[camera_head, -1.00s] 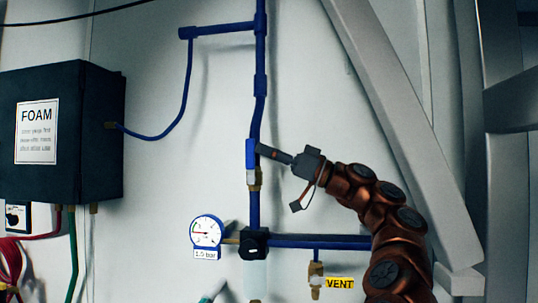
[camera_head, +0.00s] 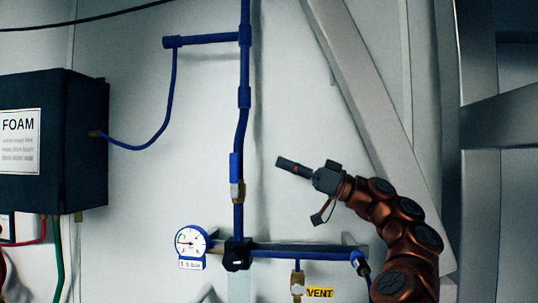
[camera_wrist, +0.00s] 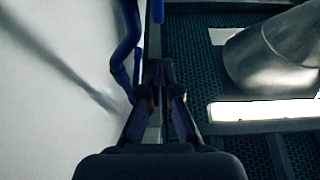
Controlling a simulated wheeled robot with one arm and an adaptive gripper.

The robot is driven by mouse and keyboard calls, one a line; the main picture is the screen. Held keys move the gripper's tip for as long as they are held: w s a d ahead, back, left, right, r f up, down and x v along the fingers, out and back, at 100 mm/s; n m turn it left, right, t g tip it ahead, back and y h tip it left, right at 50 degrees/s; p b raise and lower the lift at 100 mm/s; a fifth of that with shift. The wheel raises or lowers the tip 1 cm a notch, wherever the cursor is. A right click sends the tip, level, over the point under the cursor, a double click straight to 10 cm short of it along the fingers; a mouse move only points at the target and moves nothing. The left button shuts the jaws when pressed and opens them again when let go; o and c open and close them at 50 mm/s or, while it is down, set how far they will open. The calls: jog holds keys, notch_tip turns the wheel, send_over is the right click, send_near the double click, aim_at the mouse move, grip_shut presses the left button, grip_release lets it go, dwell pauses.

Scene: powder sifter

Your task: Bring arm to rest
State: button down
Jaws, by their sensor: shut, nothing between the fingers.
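My copper-coloured arm (camera_head: 400,230) comes in from the lower right of the head view and reaches up and left. My gripper (camera_head: 281,162) is shut and empty, pointing left, to the right of the blue-handled valve (camera_head: 236,168) in the picture, with a visible gap between them. The valve's blue handle stands upright along the vertical blue pipe (camera_head: 244,60). In the wrist view, the closed fingertips of my gripper (camera_wrist: 161,90) show in the middle, with blue pipe (camera_wrist: 129,40) beyond them on the left.
A dark FOAM box (camera_head: 50,145) hangs at the left. A round gauge (camera_head: 191,243), a horizontal blue pipe (camera_head: 300,251) and a yellow VENT label (camera_head: 320,294) lie below my gripper. A grey diagonal beam (camera_head: 365,100) stands behind my arm. Bare wall (camera_head: 300,100) lies above the gripper.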

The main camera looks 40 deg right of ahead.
aim_at(235, 169)
jog(key=a+f+g, duration=0.2)
jog(key=a+g, duration=0.2)
jog(key=a, duration=0.8)
jog(key=a+f+g, duration=0.2)
jog(key=a+g, duration=0.2)
jog(key=a, duration=0.8)
jog(key=s+a+f+m+g+h, duration=0.1)
jog(key=s+a+f+g+h, duration=0.15)
jog(key=a+f, duration=0.45)
jog(key=s+a+f+m+g+h, duration=0.2)
jog(key=s+a+f, duration=0.2)
jog(key=a+f, duration=0.25)
jog(key=s+f+m+g+h, duration=0.1)
jog(key=s+f+h, duration=0.3)
jog(key=f, duration=0.5)
jog(key=s+f+m+g+h, duration=0.1)
jog(key=s+f, duration=0.4)
jog(key=f, duration=0.4)
jog(key=s+d+f+m+g+h, duration=0.1)
jog(key=s+d+f+m+h, duration=0.1)
jog(key=s+d+f, duration=0.3)
jog(key=s+d+f+m+g+h, duration=0.2)
jog(key=s+d+f+h, duration=0.2)
jog(key=s+f, duration=0.6)
jog(key=shift+d+f+h+b, duration=0.35)
jog(key=shift+d+f, duration=0.05)
jog(key=shift+d, duration=0.8)
jog(key=shift+s+a, duration=0.1)
